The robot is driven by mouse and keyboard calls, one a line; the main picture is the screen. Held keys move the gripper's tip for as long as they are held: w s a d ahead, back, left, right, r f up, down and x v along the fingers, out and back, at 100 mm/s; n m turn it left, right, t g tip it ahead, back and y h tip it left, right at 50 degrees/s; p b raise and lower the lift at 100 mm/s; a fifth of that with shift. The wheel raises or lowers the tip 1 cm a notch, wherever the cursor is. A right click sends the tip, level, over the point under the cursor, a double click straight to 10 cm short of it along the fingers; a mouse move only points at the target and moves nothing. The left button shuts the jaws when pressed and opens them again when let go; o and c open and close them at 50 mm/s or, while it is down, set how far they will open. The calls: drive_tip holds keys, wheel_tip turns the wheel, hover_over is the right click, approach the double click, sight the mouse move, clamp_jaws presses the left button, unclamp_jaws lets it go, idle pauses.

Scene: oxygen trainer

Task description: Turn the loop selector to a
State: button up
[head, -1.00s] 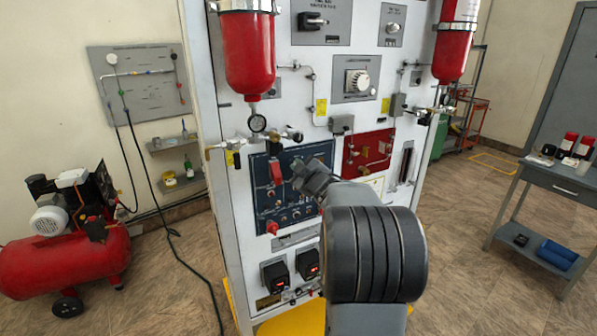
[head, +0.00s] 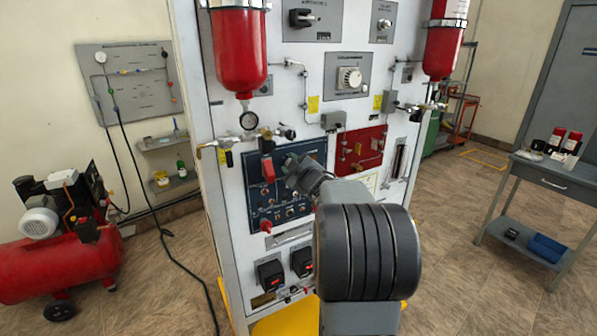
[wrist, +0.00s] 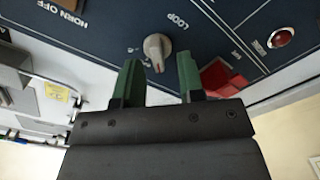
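The loop selector is a small grey knob (wrist: 157,48) with a red mark, on the dark blue panel beside the word LOOP in the wrist view. My gripper (wrist: 158,76) is open, its two green fingers pointing at the panel. The knob stands between and just beyond the fingertips, with a gap visible on each side. In the head view my gripper (head: 290,163) is at the upper part of the blue panel (head: 258,212). My gripper and arm hide the knob there. The letters around the knob are too small to read.
A red handle (head: 266,169) hangs just left of my gripper; a red part (wrist: 220,76) shows close to the right finger in the wrist view. A red panel (head: 361,150) is to the right.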

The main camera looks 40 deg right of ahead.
drive_tip(key=s+a, duration=0.2)
drive_tip(key=s, duration=1.1)
drive_tip(key=shift+s+b, duration=0.2)
drive_tip(key=shift+b, duration=0.25)
